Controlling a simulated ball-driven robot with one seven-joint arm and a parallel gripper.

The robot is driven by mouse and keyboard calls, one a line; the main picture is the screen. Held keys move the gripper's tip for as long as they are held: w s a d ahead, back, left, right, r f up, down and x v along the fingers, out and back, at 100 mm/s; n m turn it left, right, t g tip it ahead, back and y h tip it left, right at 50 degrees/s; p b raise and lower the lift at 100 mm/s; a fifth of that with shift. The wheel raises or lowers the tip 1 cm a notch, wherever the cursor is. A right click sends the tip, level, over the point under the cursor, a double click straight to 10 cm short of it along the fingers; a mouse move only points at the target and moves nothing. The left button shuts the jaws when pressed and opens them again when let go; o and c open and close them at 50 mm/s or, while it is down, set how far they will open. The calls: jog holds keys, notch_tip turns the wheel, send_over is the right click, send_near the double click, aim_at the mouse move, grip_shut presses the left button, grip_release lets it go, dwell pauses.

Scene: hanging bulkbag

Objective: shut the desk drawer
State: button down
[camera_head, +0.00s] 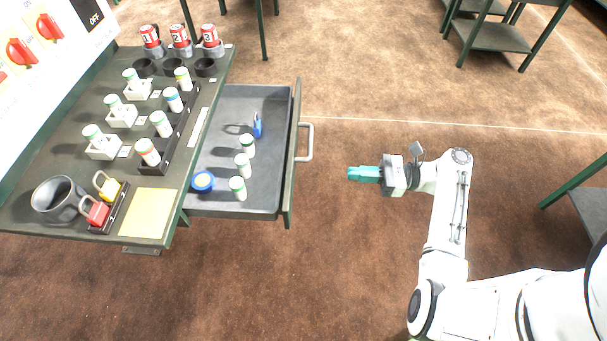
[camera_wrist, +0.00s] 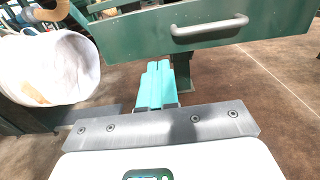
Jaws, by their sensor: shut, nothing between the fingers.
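The desk drawer (camera_head: 222,205) is pulled out to the right of the desk in the head view. Its green front (camera_head: 291,185) carries a grey bar handle (camera_head: 307,142). In the wrist view the drawer front (camera_wrist: 130,36) and handle (camera_wrist: 209,27) fill the top. My gripper (camera_head: 350,173) has teal fingers and is shut and empty. It is to the right of the drawer front, apart from it, a little nearer the camera than the handle. The fingertips (camera_wrist: 158,66) also show in the wrist view, below the drawer front.
The drawer holds several white bottles (camera_head: 243,165), a blue padlock (camera_head: 257,126) and a blue roll (camera_head: 203,181). The desk (camera_head: 60,150) carries bottles, numbered red cans and a mug (camera_head: 58,198). A white bag (camera_wrist: 50,68) hangs left in the wrist view. Floor between drawer and gripper is clear.

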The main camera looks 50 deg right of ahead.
jog(key=x, duration=1.2)
jog(key=shift+w+a+p, duration=0.25)
jog(key=shift+a+p, duration=0.05)
jog(key=shift+p, duration=0.15)
jog(key=p, duration=0.1)
send_near(221, 175)
jog(key=w+a+r, duration=0.1)
jog(key=w+a, duration=0.1)
jog(key=w+a+r, duration=0.1)
jog(key=w+a, duration=0.1)
jog(key=w, duration=0.1)
jog(key=w+a+r, duration=0.1)
jog(key=w+a, duration=0.1)
jog(key=shift+w, duration=0.4)
jog(key=shift+w+a, duration=0.3)
jog(key=shift+w, duration=0.1)
jog(key=shift+r, duration=0.1)
jog(key=shift+w+a+r, duration=0.1)
jog(key=shift+a, duration=0.05)
